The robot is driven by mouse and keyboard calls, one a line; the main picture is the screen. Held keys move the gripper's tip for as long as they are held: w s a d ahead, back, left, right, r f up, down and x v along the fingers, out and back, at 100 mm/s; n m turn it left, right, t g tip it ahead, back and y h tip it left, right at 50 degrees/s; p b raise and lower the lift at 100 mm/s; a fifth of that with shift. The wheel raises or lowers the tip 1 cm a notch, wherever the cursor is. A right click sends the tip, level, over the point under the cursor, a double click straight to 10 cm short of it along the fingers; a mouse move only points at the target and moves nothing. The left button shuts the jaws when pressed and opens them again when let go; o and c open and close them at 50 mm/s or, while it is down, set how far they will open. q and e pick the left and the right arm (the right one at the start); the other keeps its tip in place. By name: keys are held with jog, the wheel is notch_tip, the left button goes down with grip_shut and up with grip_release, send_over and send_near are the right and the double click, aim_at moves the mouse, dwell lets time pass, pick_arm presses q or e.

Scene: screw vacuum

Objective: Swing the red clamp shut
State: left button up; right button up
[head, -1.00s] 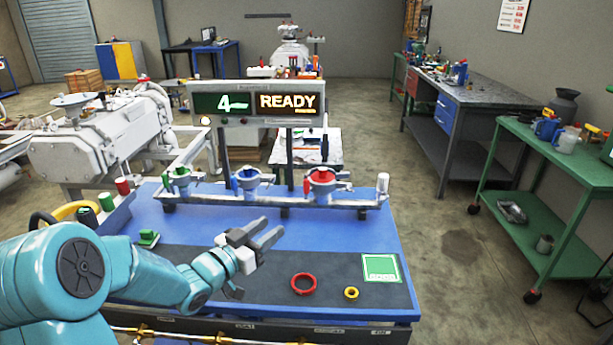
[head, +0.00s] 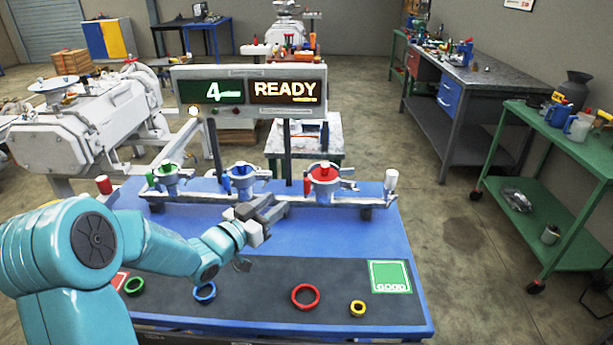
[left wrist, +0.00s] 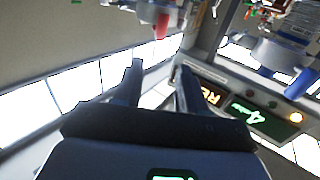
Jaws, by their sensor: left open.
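The red clamp (head: 323,173) sits on the rightmost port of the pipe manifold at the back of the blue table. In the left wrist view a red part (left wrist: 161,25) shows at the top, beyond the fingertips; the picture is tilted. My left gripper (head: 273,208) is open and empty, in front of the manifold, to the left of and nearer than the red clamp. Its two fingers (left wrist: 158,75) are apart with nothing between them. Whether the clamp's arm is swung open is too small to tell. My right gripper is out of view.
A blue clamp (head: 242,172) and a green clamp (head: 167,172) stand left on the manifold. A sign (head: 250,92) reading "4" and "READY" stands behind. Red (head: 305,296), yellow (head: 358,308), blue (head: 205,292) and green (head: 134,286) rings lie on the dark front strip.

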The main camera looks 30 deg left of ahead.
aim_at(305, 181)
pick_arm(q)
jog(key=w, duration=0.4)
jog(key=w+p, duration=0.1)
jog(key=w, duration=0.3)
jog(key=w+p, duration=0.1)
jog(key=w, duration=0.3)
jog(key=shift+w+d, duration=0.2)
jog(key=shift+d, duration=0.15)
jog(key=shift+w+d, duration=0.1)
jog(key=shift+w, duration=0.25)
jog(key=shift+w, duration=0.1)
jog(key=shift+c, duration=0.3)
grip_shut()
jog(key=n+y+b, duration=0.1)
jog(key=b, duration=0.1)
jog(key=y+b, duration=0.1)
jog(key=b, duration=0.2)
jog(key=w+n+y+b, duration=0.1)
jog(key=y+b, duration=0.1)
jog(key=shift+d+n+b, duration=0.3)
jog(key=shift+d+b, duration=0.1)
